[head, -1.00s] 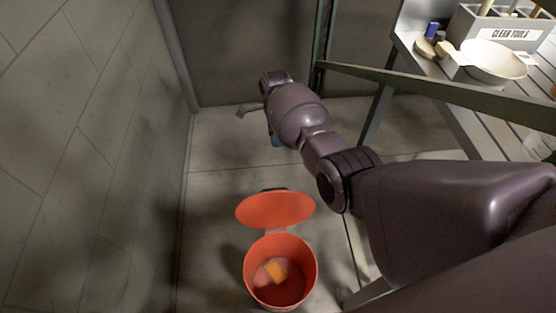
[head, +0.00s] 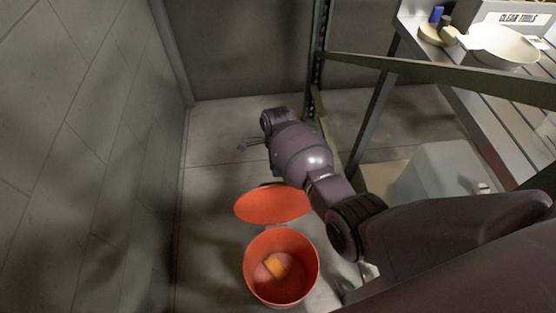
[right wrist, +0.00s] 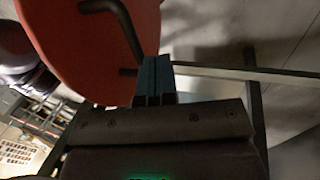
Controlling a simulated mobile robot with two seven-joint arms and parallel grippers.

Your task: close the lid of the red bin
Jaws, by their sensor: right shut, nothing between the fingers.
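The red bin (head: 262,248) stands on the floor at the bottom middle of the head view. Its round red lid (head: 270,206) is open, tilted up at the bin's far side. My right arm reaches over from the right, beyond the lid. In the right wrist view, my right gripper (right wrist: 156,66) has its blue fingers shut with nothing between them. They are close to the lid (right wrist: 90,50) and its black handle (right wrist: 122,25); I cannot tell whether they touch. In the head view my arm mostly hides the fingers. My left gripper is not in view.
An orange item (head: 277,265) lies inside the bin. A plain wall (head: 90,150) is on the left. A metal rack post (head: 318,60) and a slatted table (head: 500,110) with a white bowl (head: 503,45) are on the right. Floor left of the bin is clear.

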